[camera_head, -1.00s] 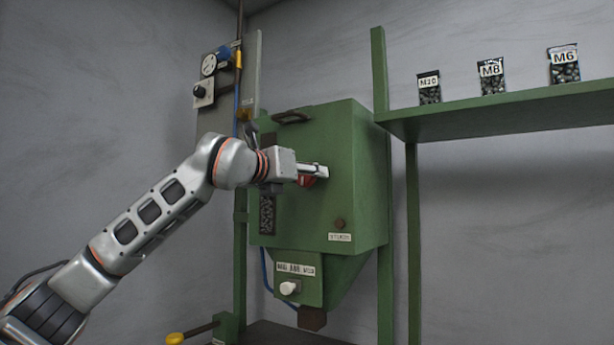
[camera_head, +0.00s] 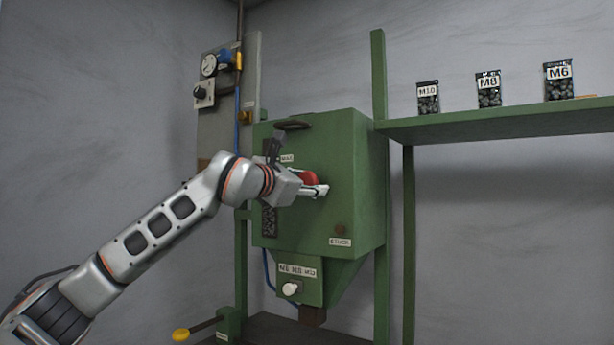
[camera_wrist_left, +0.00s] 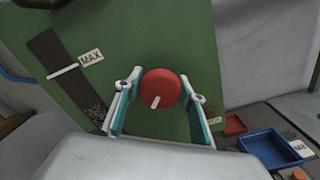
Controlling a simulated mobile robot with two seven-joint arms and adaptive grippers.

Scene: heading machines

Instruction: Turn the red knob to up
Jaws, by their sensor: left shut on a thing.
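The red knob (camera_head: 311,177) is on the front face of the green machine box (camera_head: 345,150). In the left wrist view the round red knob (camera_wrist_left: 163,83) carries a white mark at its lower left edge. My left gripper (camera_head: 319,190) reaches in from the left and is shut on the knob. In the left wrist view its two fingers (camera_wrist_left: 160,98) stand on either side of the knob. The gripper hides part of the knob in the head view. My right gripper is not in view.
A white knob (camera_head: 291,288) sits low on the box under an M6 M8 M10 label. A green shelf (camera_head: 500,123) with bags is at right. A yellow-ended lever (camera_head: 181,334) is at bottom. A blue tray (camera_wrist_left: 270,148) shows in the wrist view.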

